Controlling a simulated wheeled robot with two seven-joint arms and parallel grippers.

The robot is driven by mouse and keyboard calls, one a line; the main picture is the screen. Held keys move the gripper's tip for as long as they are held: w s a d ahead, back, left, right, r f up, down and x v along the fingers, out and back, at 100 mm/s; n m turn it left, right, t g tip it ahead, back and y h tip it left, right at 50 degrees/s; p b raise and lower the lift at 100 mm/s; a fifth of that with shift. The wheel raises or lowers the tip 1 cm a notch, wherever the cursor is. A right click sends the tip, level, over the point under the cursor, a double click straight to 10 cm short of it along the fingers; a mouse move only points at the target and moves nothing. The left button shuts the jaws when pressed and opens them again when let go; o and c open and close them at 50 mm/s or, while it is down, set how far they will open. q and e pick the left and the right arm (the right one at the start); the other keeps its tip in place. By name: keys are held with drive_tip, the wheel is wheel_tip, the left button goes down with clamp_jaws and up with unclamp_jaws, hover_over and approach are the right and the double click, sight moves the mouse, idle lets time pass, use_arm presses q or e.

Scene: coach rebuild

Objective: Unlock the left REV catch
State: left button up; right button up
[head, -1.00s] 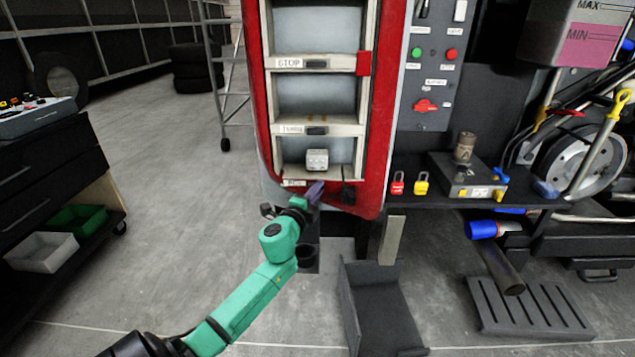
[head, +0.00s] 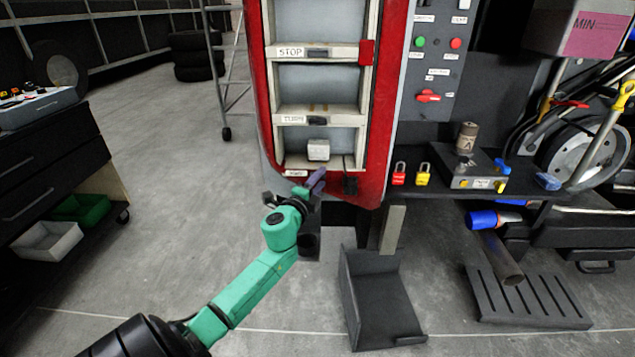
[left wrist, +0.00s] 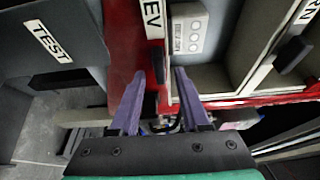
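The REV label (left wrist: 153,15) is on the lower frame of the red-edged cabinet in the left wrist view, and it shows small in the head view (head: 297,173). A dark catch (left wrist: 158,62) sits beside the label, between my fingertips in that picture. I cannot tell whether they touch it. My left gripper (left wrist: 160,74) is open, with two purple fingers apart and nothing gripped. In the head view my left gripper (head: 318,180) is at the cabinet's bottom edge, hiding the REV catch. My right gripper is not in view.
A small white box (head: 318,150) sits just above the REV label. The TURN catch (head: 317,120) and STOP catch (head: 317,53) are higher up. A dark tray (head: 382,305) stands below on the floor.

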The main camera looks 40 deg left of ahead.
use_arm(q)
drive_tip(key=v, duration=1.4)
drive_tip(key=shift+s, duration=0.3)
